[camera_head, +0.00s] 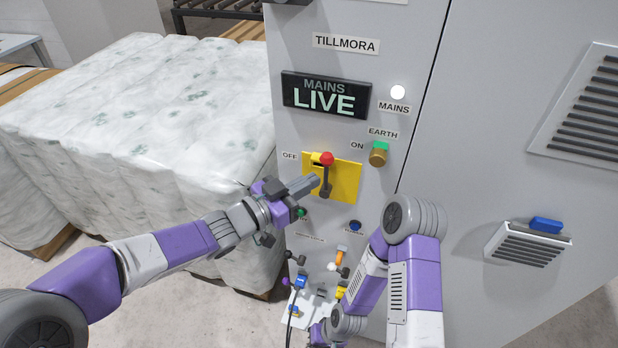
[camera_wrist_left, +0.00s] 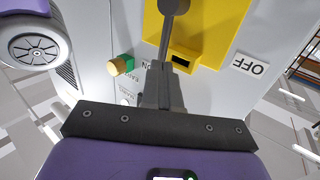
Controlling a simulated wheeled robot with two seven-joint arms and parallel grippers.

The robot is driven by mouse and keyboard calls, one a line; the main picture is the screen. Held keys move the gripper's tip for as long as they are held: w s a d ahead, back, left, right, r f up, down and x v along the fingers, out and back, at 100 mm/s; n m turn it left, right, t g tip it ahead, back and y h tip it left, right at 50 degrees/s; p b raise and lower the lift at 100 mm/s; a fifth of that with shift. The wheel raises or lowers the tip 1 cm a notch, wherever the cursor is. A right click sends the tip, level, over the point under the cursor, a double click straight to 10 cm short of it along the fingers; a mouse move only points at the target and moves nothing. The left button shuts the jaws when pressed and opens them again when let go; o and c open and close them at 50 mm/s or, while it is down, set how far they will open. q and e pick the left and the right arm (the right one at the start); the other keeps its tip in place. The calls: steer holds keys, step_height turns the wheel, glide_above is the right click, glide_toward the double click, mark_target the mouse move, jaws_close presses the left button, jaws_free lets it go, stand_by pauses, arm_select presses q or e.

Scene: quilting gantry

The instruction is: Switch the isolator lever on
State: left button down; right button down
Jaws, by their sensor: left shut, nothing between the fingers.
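The isolator lever (camera_head: 326,177) is a grey bar with a red knob on a yellow plate (camera_head: 347,183), on the front of a grey cabinet. It points upward, between an OFF label (camera_head: 289,155) on the left and an ON label (camera_head: 357,145) on the upper right. My left gripper (camera_head: 315,181) is shut and empty, just left of the lever; I cannot tell if it touches. In the left wrist view the shut fingers (camera_wrist_left: 161,75) cover the lever's knob end, while its grey hub (camera_wrist_left: 174,6) shows. My right gripper does not show.
A black sign (camera_head: 325,95) reads MAINS LIVE, beside a lit white MAINS lamp (camera_head: 398,92). A brass and green earth fitting (camera_head: 379,154) is right of the plate. Small buttons and tags sit below. My right arm crosses the lower cabinet. Wrapped bales (camera_head: 140,120) stand at left.

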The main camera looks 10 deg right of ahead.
arm_select(q)
steer(key=v, duration=1.2)
steer(key=w+a+f+n+t+y, duration=0.1)
steer(key=w+a+f+n+y, duration=0.15)
steer(key=f, duration=0.55)
steer(key=w+a+f+n+y, duration=0.1)
steer(key=a+f+n+y, duration=0.2)
steer(key=f, duration=0.6)
steer(key=w+a+f+n+t+y, duration=0.1)
steer(key=f+n+y, duration=0.1)
steer(key=f+n, duration=0.45)
steer(key=s+a+f+n+g+y, duration=0.1)
steer(key=s+f+g, duration=0.2)
steer(key=s+f, duration=0.3)
steer(key=s+a+f+n+g+y+b, duration=0.1)
steer(key=s+a+f+g+y, duration=0.1)
steer(key=s+f, duration=0.4)
steer(key=s+a+f+n+g+y+b, duration=0.1)
steer(key=s+f+n+g, duration=0.1)
steer(key=s+f, duration=0.5)
step_height(320, 180, down, 6)
steer(key=shift+a+g, duration=0.2)
steer(key=shift+g, duration=0.6)
steer(key=shift+s+y, duration=0.1)
steer(key=shift+y, duration=0.15)
